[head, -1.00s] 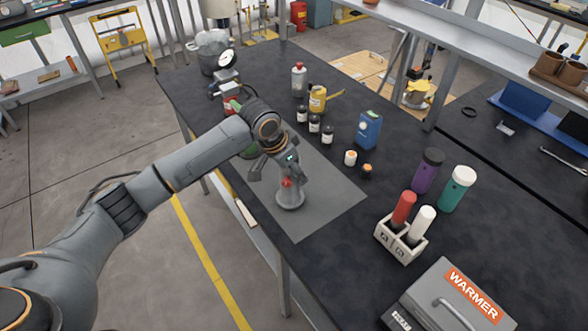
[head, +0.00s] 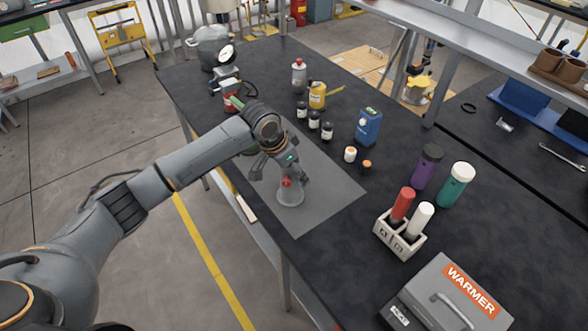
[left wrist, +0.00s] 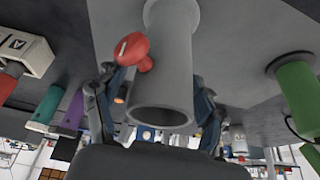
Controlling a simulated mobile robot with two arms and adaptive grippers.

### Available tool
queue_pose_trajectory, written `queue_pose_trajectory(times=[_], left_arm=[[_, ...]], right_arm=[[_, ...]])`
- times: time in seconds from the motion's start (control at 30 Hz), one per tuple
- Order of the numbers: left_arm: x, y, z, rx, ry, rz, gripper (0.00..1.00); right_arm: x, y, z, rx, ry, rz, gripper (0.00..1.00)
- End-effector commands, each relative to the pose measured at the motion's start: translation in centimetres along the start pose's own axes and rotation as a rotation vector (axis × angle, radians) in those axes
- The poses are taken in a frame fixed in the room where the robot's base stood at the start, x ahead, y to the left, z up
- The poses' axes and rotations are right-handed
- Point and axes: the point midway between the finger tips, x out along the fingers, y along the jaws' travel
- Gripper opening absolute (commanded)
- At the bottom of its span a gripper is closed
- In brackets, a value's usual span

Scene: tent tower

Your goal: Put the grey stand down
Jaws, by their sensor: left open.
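The grey stand (head: 290,193) is upright on the grey mat (head: 325,205) on the black bench. It is a hollow tube with a round base and a red knob on its side. My left gripper (head: 283,172) is open at the stand's upper part, its fingers spread to either side. The left wrist view shows the stand (left wrist: 165,75) between the two fingers, with a gap beside each. The gripper partly hides the stand's top in the head view. My right gripper is not in view.
A green tube (left wrist: 298,95) also stands near the mat. A two-slot holder (head: 400,238) with red and white tubes, purple (head: 427,165) and teal (head: 456,186) bottles and the warmer (head: 447,297) are to the right. Small bottles (head: 314,120) stand behind. The mat's front is bare.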

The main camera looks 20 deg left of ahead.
Motion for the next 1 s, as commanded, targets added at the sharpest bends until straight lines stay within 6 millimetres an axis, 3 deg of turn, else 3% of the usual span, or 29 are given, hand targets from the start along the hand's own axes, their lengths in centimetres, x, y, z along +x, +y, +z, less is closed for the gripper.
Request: queue_pose_trajectory(times=[0.17, 0.4, 0.6, 1.0], left_arm=[[-2.6, -0.1, 0.0, 0.001, 0.004, -0.004, 0.7], [-7.9, -0.1, -0.1, 0.001, 0.004, -0.004, 0.7], [-10.9, -0.1, -0.1, 0.0, 0.003, -0.001, 0.7], [-11.9, 0.0, 0.0, -0.001, 0.001, 0.0, 0.7]], right_arm=[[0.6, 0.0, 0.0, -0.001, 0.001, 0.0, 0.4], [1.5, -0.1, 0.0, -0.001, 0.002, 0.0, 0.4], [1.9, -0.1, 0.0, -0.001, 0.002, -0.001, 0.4], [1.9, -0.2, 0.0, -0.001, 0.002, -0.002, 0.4]])
